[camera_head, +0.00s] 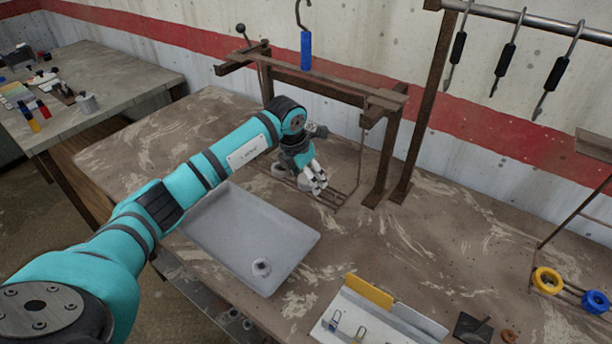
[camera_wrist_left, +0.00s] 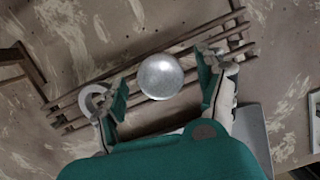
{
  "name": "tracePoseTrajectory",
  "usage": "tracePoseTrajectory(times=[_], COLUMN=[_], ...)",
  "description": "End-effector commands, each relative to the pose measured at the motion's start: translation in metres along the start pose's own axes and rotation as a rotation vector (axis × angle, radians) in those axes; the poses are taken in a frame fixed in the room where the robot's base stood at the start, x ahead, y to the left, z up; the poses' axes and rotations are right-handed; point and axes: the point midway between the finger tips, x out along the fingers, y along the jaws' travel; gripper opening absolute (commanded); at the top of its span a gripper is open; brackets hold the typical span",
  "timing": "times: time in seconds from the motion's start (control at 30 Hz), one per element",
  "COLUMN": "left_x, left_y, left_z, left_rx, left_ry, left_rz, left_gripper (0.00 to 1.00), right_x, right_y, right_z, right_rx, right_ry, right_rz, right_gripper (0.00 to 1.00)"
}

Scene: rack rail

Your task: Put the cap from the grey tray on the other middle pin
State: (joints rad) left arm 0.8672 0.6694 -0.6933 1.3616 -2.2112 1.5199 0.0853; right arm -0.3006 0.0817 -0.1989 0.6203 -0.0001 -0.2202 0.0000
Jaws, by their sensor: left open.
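The grey tray (camera_head: 225,235) lies on the table. My left gripper (camera_head: 318,188) is behind the tray, over a low rack of thin brown rails (camera_head: 332,198). In the left wrist view its open fingers (camera_wrist_left: 167,76) stand either side of a shiny silver round top (camera_wrist_left: 160,77). I cannot tell whether this is a cap or a pin's end, nor whether the fingers touch it. A pale ring (camera_wrist_left: 95,101) sits on the rails beside the left finger. My right gripper is not in view.
A brown frame (camera_head: 335,82) with a blue-handled hook (camera_head: 306,50) rises behind the rack. Yellow (camera_head: 547,280) and blue (camera_head: 596,301) rings sit at the right.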

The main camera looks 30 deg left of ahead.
Motion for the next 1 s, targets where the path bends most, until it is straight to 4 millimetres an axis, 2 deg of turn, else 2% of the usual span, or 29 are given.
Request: tracePoseTrajectory(times=[0.13, 0.23, 0.5, 0.7, 0.83, 1.0], left_x=[-0.004, -0.017, -0.074, -0.107, -0.117, -0.120], left_y=[0.000, 0.001, 0.001, 0.001, 0.000, 0.000], left_z=[0.000, 0.001, 0.001, 0.001, 0.000, 0.000], left_rx=[0.000, 0.000, 0.001, 0.001, 0.000, 0.000], left_ry=[-0.001, -0.004, -0.004, -0.002, -0.001, 0.001], left_rz=[0.000, 0.002, 0.002, 0.002, 0.000, 0.000], left_gripper=[0.73, 0.73, 0.73, 0.73, 0.73, 0.73], right_x=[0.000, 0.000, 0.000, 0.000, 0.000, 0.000], right_y=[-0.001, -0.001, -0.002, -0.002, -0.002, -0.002], right_z=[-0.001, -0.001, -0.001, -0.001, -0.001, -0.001], right_rx=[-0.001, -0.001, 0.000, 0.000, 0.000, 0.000], right_ry=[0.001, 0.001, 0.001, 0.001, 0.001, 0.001], right_rz=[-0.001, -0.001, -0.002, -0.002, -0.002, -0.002], right_gripper=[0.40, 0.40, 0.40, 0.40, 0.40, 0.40])
